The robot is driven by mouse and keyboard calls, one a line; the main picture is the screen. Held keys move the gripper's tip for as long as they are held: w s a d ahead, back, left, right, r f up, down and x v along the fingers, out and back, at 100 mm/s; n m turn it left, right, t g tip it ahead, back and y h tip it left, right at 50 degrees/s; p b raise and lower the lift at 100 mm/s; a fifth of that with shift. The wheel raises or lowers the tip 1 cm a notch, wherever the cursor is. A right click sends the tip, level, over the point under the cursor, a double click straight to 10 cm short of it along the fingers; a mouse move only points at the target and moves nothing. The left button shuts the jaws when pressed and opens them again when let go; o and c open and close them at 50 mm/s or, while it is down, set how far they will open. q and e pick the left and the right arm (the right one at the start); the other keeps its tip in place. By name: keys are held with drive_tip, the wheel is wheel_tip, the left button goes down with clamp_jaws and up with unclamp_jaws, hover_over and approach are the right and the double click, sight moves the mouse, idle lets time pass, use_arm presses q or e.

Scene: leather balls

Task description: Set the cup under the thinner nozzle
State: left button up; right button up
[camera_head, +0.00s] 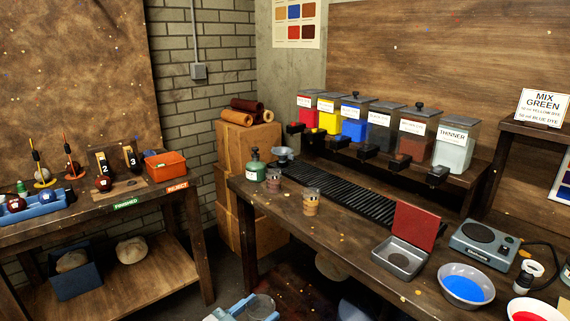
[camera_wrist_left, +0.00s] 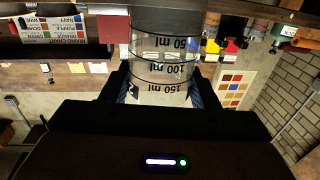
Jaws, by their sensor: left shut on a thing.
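The cup (camera_wrist_left: 165,62) is clear, with black marks for 50, 100 and 150 ml. My left gripper (camera_wrist_left: 160,90) is shut on it, a finger on either side. In the head view the cup (camera_head: 262,306) is at the bottom edge beside my left gripper (camera_head: 243,308), in front of the bench and away from the dispensers. The thinner dispenser (camera_head: 453,146) is the rightmost of the row, labelled THINNER, holding pale liquid. Its black nozzle (camera_head: 437,175) juts out over the bench, with no cup beneath. My right gripper is not in view.
Other dispensers (camera_head: 355,122) stand left of the thinner. A black slatted grate (camera_head: 355,199) runs below the nozzles.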

use_arm(q)
drive_tip(key=s+a+n+t+y, duration=0.2)
drive_tip(key=s+a+n+y, duration=0.2)
drive_tip(key=s+a+y, duration=0.1)
drive_tip(key=s+a+f+n+t+y, duration=0.1)
drive_tip(key=s+a+n+t+y, duration=0.1)
drive_tip(key=s+a+n+y, duration=0.2)
drive_tip(key=a+y, duration=0.3)
drive_tip(key=a, duration=0.2)
drive_tip(key=shift+s+a+f+t, duration=0.15)
drive_tip(key=shift+s+f+t, duration=0.05)
drive_tip(key=shift+s+t, duration=0.15)
drive_tip(key=shift+w, duration=0.1)
